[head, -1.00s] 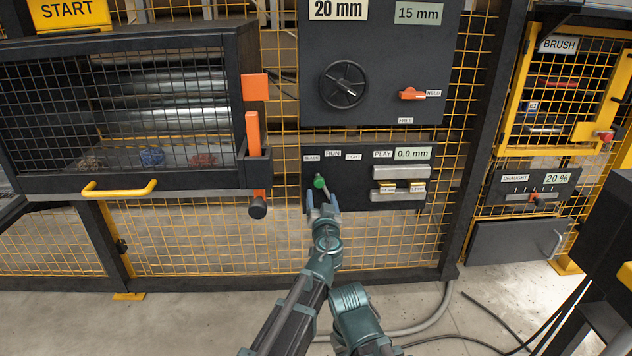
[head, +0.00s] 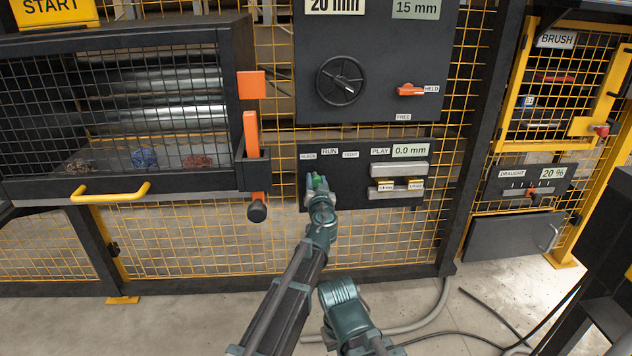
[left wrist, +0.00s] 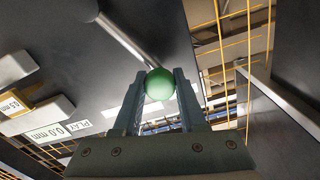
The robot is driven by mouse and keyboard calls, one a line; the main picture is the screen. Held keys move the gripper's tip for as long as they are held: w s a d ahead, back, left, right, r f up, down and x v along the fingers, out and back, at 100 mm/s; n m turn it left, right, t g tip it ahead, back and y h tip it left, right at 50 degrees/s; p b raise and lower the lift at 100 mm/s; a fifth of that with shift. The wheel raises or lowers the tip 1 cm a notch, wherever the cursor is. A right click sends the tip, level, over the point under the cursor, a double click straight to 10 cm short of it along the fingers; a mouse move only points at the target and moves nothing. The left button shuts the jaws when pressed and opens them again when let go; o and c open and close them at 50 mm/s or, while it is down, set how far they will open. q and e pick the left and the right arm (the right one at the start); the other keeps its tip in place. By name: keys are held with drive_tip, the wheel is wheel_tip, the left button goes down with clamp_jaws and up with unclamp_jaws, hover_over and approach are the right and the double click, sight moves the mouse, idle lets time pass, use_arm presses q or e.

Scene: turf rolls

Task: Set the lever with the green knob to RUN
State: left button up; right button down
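My left gripper (head: 317,185) is at the knob and hides most of the lever there. In the left wrist view the green knob (left wrist: 160,84) sits between the fingertips, which appear to meet it on both sides. The metal lever rod (left wrist: 125,40) runs from it to the dark panel face. My right gripper is not in view.
Right of the lever are a PLAY 0.0 mm display (head: 410,151) and pale blocks (head: 400,170). A handwheel (head: 341,82) and orange switch (head: 410,90) are above. An orange lever (head: 252,135) and a mesh guard with a yellow handle (head: 112,191) stand left.

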use_arm(q)
clamp_jaws()
idle(1.0)
